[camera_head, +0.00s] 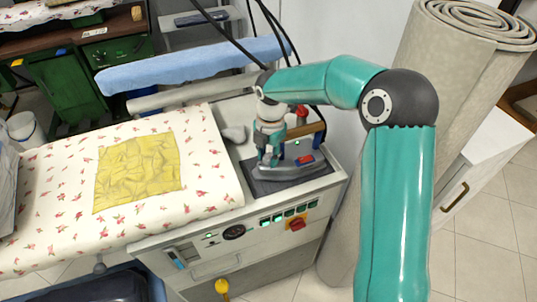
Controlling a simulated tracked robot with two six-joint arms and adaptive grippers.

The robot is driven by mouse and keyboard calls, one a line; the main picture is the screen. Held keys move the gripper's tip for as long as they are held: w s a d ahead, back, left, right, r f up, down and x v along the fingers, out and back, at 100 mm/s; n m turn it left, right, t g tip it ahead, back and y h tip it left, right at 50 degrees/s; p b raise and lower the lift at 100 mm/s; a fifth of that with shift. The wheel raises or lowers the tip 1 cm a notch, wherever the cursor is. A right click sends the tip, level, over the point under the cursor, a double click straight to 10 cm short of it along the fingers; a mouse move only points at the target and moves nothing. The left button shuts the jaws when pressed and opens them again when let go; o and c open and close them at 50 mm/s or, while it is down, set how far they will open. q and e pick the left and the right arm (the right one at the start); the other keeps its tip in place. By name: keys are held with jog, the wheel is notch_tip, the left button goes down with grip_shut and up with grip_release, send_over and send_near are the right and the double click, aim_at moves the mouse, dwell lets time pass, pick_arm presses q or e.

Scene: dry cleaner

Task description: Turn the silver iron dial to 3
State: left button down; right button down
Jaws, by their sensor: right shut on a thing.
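The silver iron (290,166) rests on a dark pad (262,187) at the right end of the ironing station. It has a brown handle and a small red-and-blue part on top. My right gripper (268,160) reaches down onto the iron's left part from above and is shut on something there. The held part is most likely the iron's dial, but the gripper hides it, and no dial number can be read. My left gripper is not in view.
A flowered ironing board (60,200) with a wrinkled yellow cloth (138,172) lies left of the iron. The station's front panel (240,232) has green switches and a red knob (297,224). Rolled carpets (440,80) stand at the right. A blue padded sleeve board (190,66) lies behind.

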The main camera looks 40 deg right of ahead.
aim_at(267, 158)
jog(key=shift+m, duration=0.4)
jog(key=m+b, duration=0.1)
jog(key=m, duration=0.3)
jog(key=shift+m, duration=0.3)
jog(key=m, duration=0.5)
jog(key=shift+w+m+h+b, duration=0.1)
jog(key=shift+m+h+b, duration=0.2)
jog(key=c, duration=0.8)
grip_release()
jog(key=shift+c, duration=0.2)
notch_tip(267, 158, up, 12)
jog(key=shift+s+a, duration=0.2)
jog(key=shift+a, duration=0.05)
